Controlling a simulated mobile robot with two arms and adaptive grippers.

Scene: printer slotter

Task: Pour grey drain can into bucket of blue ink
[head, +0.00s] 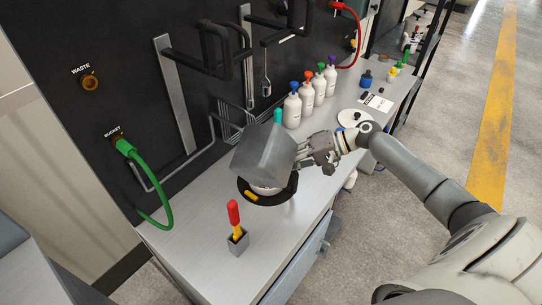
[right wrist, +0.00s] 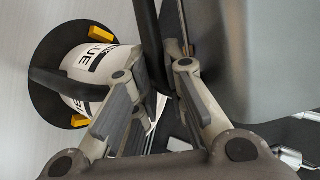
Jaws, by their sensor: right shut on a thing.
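The grey drain can (head: 265,150) is held up in the air over the bucket, tilted. In the right wrist view the can (right wrist: 275,60) fills the right side. My right gripper (head: 304,158) is at the can's right side, shut on it; its fingers (right wrist: 165,70) close around a dark bar that looks like the can's handle. The white bucket of blue ink (head: 266,190) stands below the can, mostly hidden by it in the head view. Its label shows in the right wrist view (right wrist: 92,62). I cannot see any liquid flowing. My left gripper is not in view.
A dark round base (head: 268,201) with yellow clips surrounds the bucket. A red-handled tool stands in a grey holder (head: 238,240) in front. Several ink bottles (head: 292,108) line the back of the bench (head: 190,245). A green hose (head: 155,190) hangs at the left.

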